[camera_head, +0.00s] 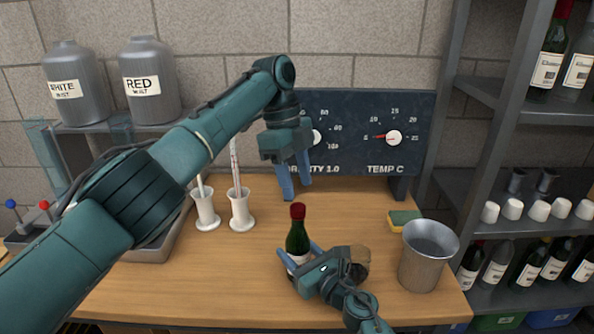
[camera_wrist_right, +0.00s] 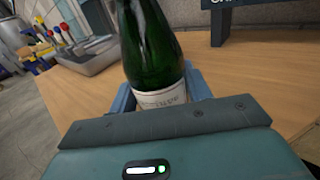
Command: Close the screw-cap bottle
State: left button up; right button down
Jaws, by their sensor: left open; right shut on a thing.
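The screw-cap bottle (camera_head: 297,240) is dark green and stands upright on the wooden table, with a pale label. A red cap or capsule (camera_head: 298,211) shows on its top; I cannot tell whether it is a loose cap or how tight it sits. My right gripper (camera_head: 300,254) is shut on the bottle's lower body. In the right wrist view the bottle (camera_wrist_right: 150,45) stands between the blue fingers, with its top out of frame. My left gripper (camera_head: 296,190) is open and empty, fingers pointing down, just above the red top.
A metal bucket (camera_head: 428,258) stands at the right, with a yellow-green sponge (camera_head: 403,219) behind it. A brown round thing (camera_head: 360,256) is partly hidden by my right gripper. White-footed cylinders (camera_head: 241,212) stand at the left. A dial panel (camera_head: 365,130) stands at the back.

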pick_arm(q)
jog(key=n, duration=0.6)
jog(key=shift+r, duration=0.25)
jog(key=n, duration=0.4)
jog(key=shift+r+y, duration=0.15)
jog(key=shift+y, duration=0.15)
jog(key=n, duration=0.4)
jog(key=shift+s+r+t, duration=0.1)
jog(key=shift+r+t, duration=0.05)
jog(key=shift+t, duration=0.25)
jog(key=n, duration=0.4)
jog(key=shift+d+r, duration=0.1)
jog(key=shift+r, duration=0.1)
jog(key=n, duration=0.6)
jog(key=shift+r+y, duration=0.2)
jog(key=shift+y, duration=0.2)
jog(key=n, duration=0.4)
jog(key=shift+r+t, duration=0.15)
jog(key=shift+t, duration=0.15)
jog(key=n, duration=0.4)
jog(key=shift+s+r+y, duration=0.1)
jog(key=shift+r+y, duration=0.1)
jog(key=shift+y, duration=0.1)
jog(key=n, duration=0.6)
jog(key=shift+d+r+t, duration=0.1)
jog(key=shift+r+t, duration=0.1)
jog(key=shift+t, duration=0.1)
